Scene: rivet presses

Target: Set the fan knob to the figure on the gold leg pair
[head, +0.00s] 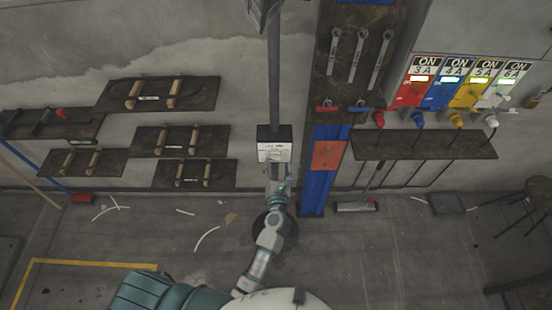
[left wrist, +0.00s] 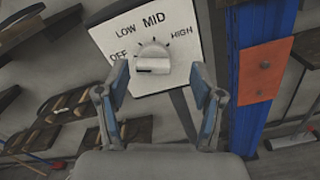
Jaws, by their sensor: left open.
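The fan control box (head: 275,140) is on an upright pole. In the left wrist view its white panel (left wrist: 185,62) reads OFF, LOW, MID and HIGH around a round white fan knob (left wrist: 153,58). The knob's grip bar lies roughly level, with its left end toward OFF. My left gripper (head: 277,170) is in front of the box; in the left wrist view its open fingers (left wrist: 160,75) flank the knob's lower part, with no clear contact. Pairs of tan legs sit on wall boards, such as this pair (head: 157,94). Their labels are unreadable, and I cannot tell which is gold. My right gripper is out of view.
The pole (head: 274,75) rises above the box, and the dark round base (head: 286,232) is on the floor, partly behind my arm. A blue post (head: 318,185) with an orange plate (head: 327,155) stands close to the right. Colored switch boxes (head: 447,92) are farther right. Debris lies on the floor.

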